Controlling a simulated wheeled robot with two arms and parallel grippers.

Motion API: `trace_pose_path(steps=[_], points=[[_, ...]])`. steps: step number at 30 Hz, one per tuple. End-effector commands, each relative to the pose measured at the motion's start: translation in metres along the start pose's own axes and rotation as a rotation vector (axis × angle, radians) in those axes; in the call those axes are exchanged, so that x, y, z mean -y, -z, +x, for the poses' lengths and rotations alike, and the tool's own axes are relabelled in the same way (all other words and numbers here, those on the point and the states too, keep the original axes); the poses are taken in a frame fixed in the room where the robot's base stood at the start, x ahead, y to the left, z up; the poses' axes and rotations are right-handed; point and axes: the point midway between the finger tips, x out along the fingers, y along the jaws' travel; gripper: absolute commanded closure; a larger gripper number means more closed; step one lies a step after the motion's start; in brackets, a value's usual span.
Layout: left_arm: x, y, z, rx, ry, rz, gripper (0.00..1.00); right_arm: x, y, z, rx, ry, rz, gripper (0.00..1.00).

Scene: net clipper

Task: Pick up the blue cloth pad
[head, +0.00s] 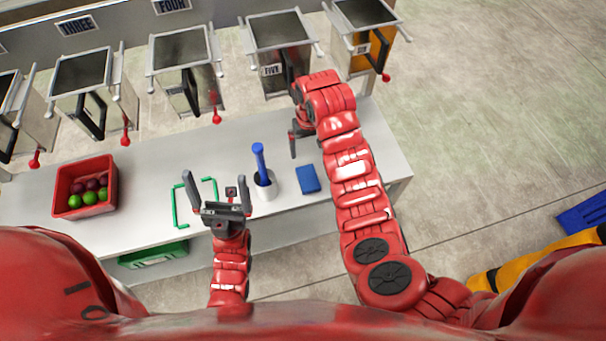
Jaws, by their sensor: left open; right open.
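The blue cloth pad (308,179) lies flat on the white counter, right of a white cup. It is a small blue rectangle. My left gripper (218,183) is open and empty over the front of the counter, left of the pad and apart from it. My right gripper (293,132) hangs over the counter behind the pad, near the dispenser marked FIVE. It is open, partly hidden by its own wrist, and apart from the pad.
A white cup (264,190) with a blue-handled tool (259,160) stands between my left gripper and the pad. A green wire frame (181,206) and a red crate (62,190) of fruit are further left. Dispensers with red levers (217,116) line the back.

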Motion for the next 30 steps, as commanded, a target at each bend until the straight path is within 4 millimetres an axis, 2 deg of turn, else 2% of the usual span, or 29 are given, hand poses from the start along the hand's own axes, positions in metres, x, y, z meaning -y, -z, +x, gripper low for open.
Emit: trace_pose_path(steps=[6,14,16,21,25,30], points=[[-0.002,-0.007,-0.041,0.000,0.000,0.000,0.00,0.000,-0.001,0.051,0.003,0.003,0.001,0.00],[-0.004,-0.014,-0.085,0.000,0.000,0.000,0.00,-0.001,0.000,0.105,0.000,0.000,0.002,0.00],[-0.003,-0.012,-0.069,0.001,0.000,0.000,0.00,0.000,-0.001,0.102,0.007,0.000,0.001,0.00],[-0.003,-0.011,-0.064,0.000,0.000,0.000,0.00,-0.001,0.000,0.117,0.002,-0.001,0.001,0.00],[-0.003,-0.010,-0.061,0.000,0.000,0.000,0.00,0.000,0.000,0.121,0.003,-0.001,0.001,0.00],[-0.002,-0.008,-0.048,0.000,0.000,0.000,0.00,0.000,0.002,0.132,0.005,0.000,0.000,0.00]])
